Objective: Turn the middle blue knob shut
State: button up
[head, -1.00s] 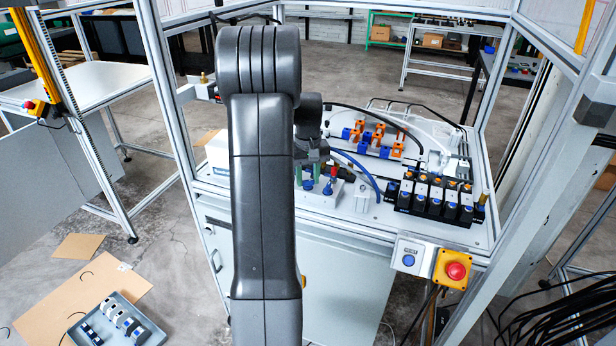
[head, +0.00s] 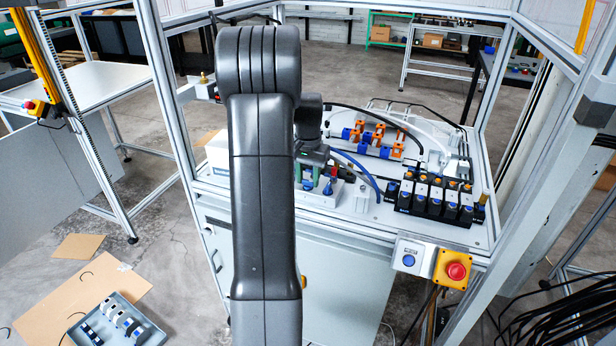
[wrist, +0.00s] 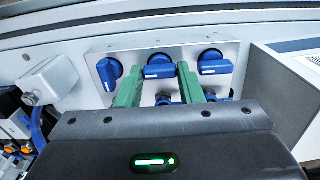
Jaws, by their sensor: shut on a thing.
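In the wrist view, three blue knobs sit in a row on a light grey block (wrist: 190,52). The middle blue knob (wrist: 159,67) lies between the two green fingers of my gripper (wrist: 160,84), which are shut on it. Its handle and white mark lie across the picture. The left blue knob (wrist: 109,72) stands upright in the picture, and the right blue knob (wrist: 213,66) lies across. In the head view my gripper (head: 312,177) is at the block, partly hidden by my arm.
Blue fittings (wrist: 164,100) sit below the knobs, close to the fingers. A white box (wrist: 285,85) stands close on the right. In the head view, a black valve bank (head: 435,195) and orange-and-blue fittings (head: 375,138) stand on the bench. A red emergency button (head: 456,271) is at its front.

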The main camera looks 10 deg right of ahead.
aim_at(308, 181)
jog(key=shift+r, duration=0.1)
dwell(0.3)
jog(key=o, duration=0.7)
notch_tip(308, 181, up, 14)
jog(key=b, duration=0.1)
jog(key=shift+f, duration=0.2)
notch_tip(308, 181, down, 14)
jog(key=shift+r+p, duration=0.1)
jog(key=shift+p, duration=0.4)
jog(key=shift+r, duration=0.15)
